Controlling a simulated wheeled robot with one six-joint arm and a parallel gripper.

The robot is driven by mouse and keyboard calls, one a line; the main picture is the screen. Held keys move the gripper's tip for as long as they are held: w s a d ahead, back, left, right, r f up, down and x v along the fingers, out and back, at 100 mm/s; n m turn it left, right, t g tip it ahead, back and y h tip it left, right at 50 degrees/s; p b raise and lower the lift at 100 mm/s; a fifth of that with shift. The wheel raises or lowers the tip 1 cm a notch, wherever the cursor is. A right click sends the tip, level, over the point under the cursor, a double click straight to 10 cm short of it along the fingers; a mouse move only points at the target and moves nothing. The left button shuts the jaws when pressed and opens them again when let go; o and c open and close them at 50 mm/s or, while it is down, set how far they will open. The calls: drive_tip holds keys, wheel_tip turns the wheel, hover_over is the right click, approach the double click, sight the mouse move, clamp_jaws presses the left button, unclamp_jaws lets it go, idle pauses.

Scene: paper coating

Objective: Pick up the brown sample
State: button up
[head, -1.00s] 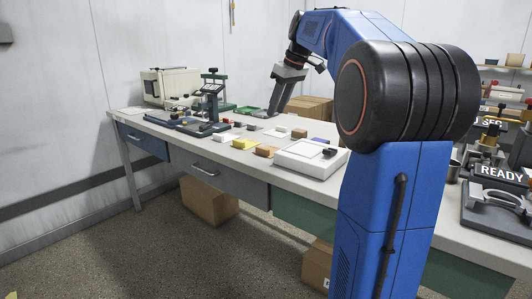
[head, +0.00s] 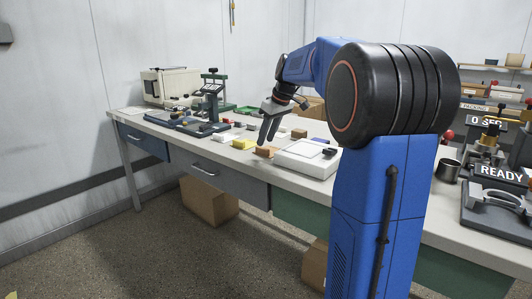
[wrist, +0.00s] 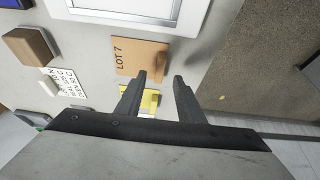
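The brown sample (head: 264,152) lies on the bench between a yellow sample and a white flat device. In the wrist view it seems to be the tan-brown piece (wrist: 128,50) marked LOT 7, with a raised brown block at its right side. A second, darker brown block (head: 299,133) sits farther back; it also shows at the upper left of the wrist view (wrist: 28,46). My gripper (head: 268,139) is above the bench near the LOT 7 piece. In the wrist view its fingers (wrist: 160,78) are apart, with nothing held between them, just below that piece.
The yellow sample (head: 243,144) is close beside, partly behind the fingers in the wrist view. The white device (head: 310,160) stands to the right, a green-and-black stand (head: 211,102) to the left. The bench's front edge is near.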

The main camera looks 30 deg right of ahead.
drive_tip(key=x, duration=0.4)
drive_tip(key=shift+f, duration=0.25)
drive_tip(key=shift+c, duration=0.6)
clamp_jaws()
drive_tip(key=shift+r, duration=0.15)
